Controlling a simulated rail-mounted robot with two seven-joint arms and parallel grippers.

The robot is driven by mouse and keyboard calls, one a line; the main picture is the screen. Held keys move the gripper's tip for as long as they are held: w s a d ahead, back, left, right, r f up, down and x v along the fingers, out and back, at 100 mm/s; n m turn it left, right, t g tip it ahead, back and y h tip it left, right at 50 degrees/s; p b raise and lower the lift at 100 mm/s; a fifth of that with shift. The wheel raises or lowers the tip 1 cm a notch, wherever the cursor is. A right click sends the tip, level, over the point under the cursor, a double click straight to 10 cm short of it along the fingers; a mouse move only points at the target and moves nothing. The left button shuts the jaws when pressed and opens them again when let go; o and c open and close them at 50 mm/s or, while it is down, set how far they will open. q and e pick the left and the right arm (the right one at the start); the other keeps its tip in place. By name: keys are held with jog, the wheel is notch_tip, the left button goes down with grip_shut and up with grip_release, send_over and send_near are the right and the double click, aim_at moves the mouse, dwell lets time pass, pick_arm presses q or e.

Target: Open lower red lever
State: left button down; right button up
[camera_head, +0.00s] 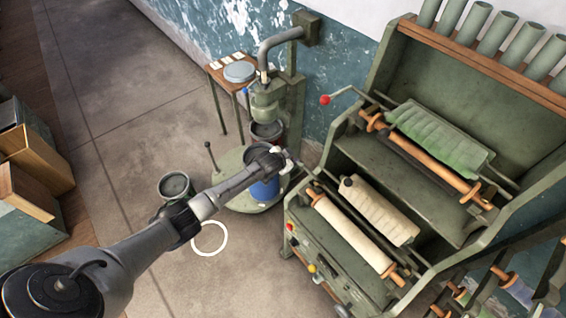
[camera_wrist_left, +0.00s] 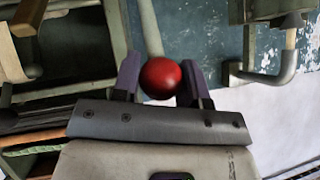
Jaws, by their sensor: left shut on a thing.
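My left gripper (camera_head: 287,158) reaches in from the left, beside the left side of the green machine (camera_head: 345,145). In the left wrist view a red ball knob (camera_wrist_left: 161,77) sits between the two fingers (camera_wrist_left: 160,82), which are shut on it. A grey-green lever rod (camera_wrist_left: 150,28) runs away from this knob toward the top of that view. In the head view the gripped knob is hidden by my gripper. Another red knob (camera_head: 325,100) stands on an upper lever, above and right of my gripper. My right gripper is not in view.
A green press (camera_head: 292,108) with a bent pipe and a blue container (camera_head: 265,188) stand close behind and below my arm. A bucket (camera_head: 175,186) and a white ring (camera_head: 210,239) are on the floor. The floor at left is clear up to wooden boxes (camera_head: 33,158).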

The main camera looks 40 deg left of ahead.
pick_arm(q)
jog(key=shift+w+d+r, duration=0.1)
jog(key=shift+w+r, duration=0.2)
jog(key=shift+w, duration=0.25)
jog(key=shift+w+d+r, duration=0.1)
jog(key=shift+w+r, duration=0.2)
jog(key=shift+w, duration=0.2)
jog(key=c, duration=0.7)
grip_release()
jog(key=shift+f, duration=0.1)
jog(key=shift+s+r, duration=0.3)
jog(key=shift+s, duration=0.1)
jog(key=v, duration=1.3)
jog(key=shift+w+a, duration=0.1)
